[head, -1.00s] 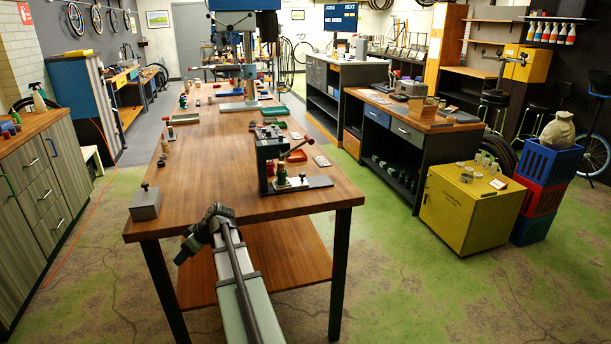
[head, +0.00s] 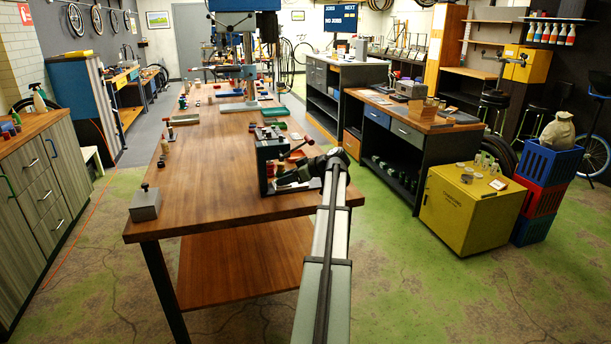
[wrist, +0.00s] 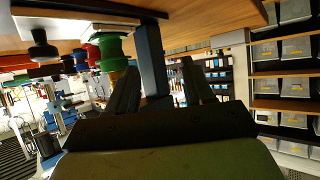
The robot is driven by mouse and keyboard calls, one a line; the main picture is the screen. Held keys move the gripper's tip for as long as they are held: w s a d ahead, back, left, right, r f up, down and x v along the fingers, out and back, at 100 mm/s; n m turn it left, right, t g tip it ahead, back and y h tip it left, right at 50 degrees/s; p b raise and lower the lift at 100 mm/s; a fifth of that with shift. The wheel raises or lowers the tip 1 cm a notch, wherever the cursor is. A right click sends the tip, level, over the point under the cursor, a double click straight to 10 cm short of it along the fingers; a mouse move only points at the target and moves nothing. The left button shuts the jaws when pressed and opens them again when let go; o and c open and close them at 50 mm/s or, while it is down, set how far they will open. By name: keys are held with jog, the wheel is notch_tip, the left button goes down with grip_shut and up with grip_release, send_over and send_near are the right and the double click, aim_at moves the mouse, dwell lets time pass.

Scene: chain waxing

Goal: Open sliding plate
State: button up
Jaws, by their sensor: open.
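A dark toggle-lever fixture (head: 267,160) with a red handle stands near the right edge of the wooden bench. A flat grey plate lies at its foot, mostly hidden by my arm in the head view. In the wrist view the picture is turned over. My gripper (head: 284,180) is beside the fixture, pointing left. Its open fingers (wrist: 160,66) hold nothing; contact with the plate or knob cannot be told.
A grey block with a black knob (head: 145,204) sits at the bench's near left corner. Small trays and parts stand farther back, below a blue drill press (head: 250,85). The near middle of the bench (head: 205,205) is clear. A yellow cabinet (head: 465,210) stands right.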

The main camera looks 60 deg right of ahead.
jog(key=s+d+r+m+t+h, duration=0.1)
jog(key=s+d, duration=1.1)
jog(key=s, duration=0.1)
jog(key=x, duration=1.3)
jog(key=shift+w+d, duration=0.2)
jog(key=shift+w, duration=0.25)
grip_shut()
